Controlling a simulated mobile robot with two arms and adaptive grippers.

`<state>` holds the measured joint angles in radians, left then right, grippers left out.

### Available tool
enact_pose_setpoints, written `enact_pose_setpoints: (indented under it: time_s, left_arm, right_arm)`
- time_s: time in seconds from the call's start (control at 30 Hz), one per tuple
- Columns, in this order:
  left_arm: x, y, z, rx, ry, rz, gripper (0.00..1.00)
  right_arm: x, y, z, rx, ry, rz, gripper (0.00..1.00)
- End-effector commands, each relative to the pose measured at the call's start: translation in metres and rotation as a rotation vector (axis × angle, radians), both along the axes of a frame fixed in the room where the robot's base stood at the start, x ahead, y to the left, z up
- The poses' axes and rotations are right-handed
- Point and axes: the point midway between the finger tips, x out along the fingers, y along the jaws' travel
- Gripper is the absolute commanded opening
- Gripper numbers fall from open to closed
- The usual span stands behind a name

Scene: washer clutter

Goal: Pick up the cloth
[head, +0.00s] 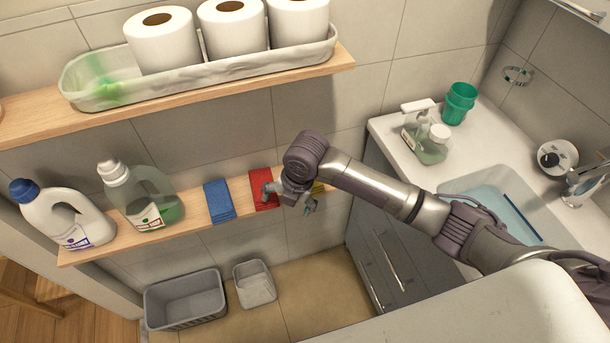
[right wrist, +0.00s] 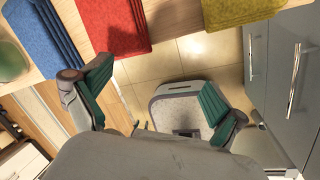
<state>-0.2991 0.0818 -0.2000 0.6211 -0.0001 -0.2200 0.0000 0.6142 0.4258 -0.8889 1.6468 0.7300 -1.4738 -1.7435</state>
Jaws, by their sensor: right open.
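A folded blue cloth (head: 219,201), a folded red cloth (head: 262,186) and a yellow cloth (head: 318,187) lie in a row on the lower wooden shelf. My right gripper (head: 290,199) is open and empty at the shelf's front, beside the red cloth; its arm hides part of the yellow one. In the right wrist view the open fingers (right wrist: 155,96) have no cloth between them. There the blue cloth (right wrist: 47,42) is at the upper left, the red cloth (right wrist: 112,22) at the top, and the yellow cloth (right wrist: 232,9) at the top right. My left gripper is not in view.
Two detergent bottles (head: 140,195) stand on the shelf's left. An upper shelf (head: 200,94) holds a basket of paper rolls. Grey bins (head: 186,300) stand on the floor below. A sink counter (head: 395,140) with drawers is to the right.

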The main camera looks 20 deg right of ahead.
Motion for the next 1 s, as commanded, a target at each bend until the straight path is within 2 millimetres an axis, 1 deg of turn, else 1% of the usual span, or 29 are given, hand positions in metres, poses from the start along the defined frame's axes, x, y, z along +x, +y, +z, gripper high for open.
enact_pose_setpoints:
  time_s: [0.03, 0.07, 0.2, 0.3, 0.43, 0.53, 0.77, 0.87, 1.0]
  left_arm:
    - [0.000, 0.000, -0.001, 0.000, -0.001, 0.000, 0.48]
    - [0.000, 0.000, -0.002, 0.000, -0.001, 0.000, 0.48]
    - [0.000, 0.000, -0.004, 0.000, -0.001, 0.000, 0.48]
    - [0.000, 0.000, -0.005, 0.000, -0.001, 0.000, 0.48]
    - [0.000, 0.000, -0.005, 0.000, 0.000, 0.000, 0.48]
    - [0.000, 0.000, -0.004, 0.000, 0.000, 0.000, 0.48]
    - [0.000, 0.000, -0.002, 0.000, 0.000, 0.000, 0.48]
    - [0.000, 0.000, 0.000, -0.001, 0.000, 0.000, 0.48]
    - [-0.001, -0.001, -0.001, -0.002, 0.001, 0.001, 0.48]
  right_arm:
    - [0.013, -0.010, 0.008, -0.042, -0.017, 0.071, 0.97]
    - [0.020, -0.015, 0.012, -0.066, -0.023, 0.122, 0.97]
    - [0.052, -0.047, 0.037, -0.187, -0.041, 0.366, 0.97]
    - [0.066, -0.066, 0.051, -0.244, -0.038, 0.488, 0.97]
    - [0.072, -0.076, 0.057, -0.271, -0.033, 0.555, 0.97]
    - [0.074, -0.077, 0.049, -0.273, -0.032, 0.566, 0.97]
    - [0.080, -0.080, 0.025, -0.272, -0.031, 0.564, 0.97]
    - [0.084, -0.084, 0.009, -0.273, -0.030, 0.562, 0.97]
    - [0.087, -0.084, -0.009, -0.272, -0.032, 0.563, 0.97]
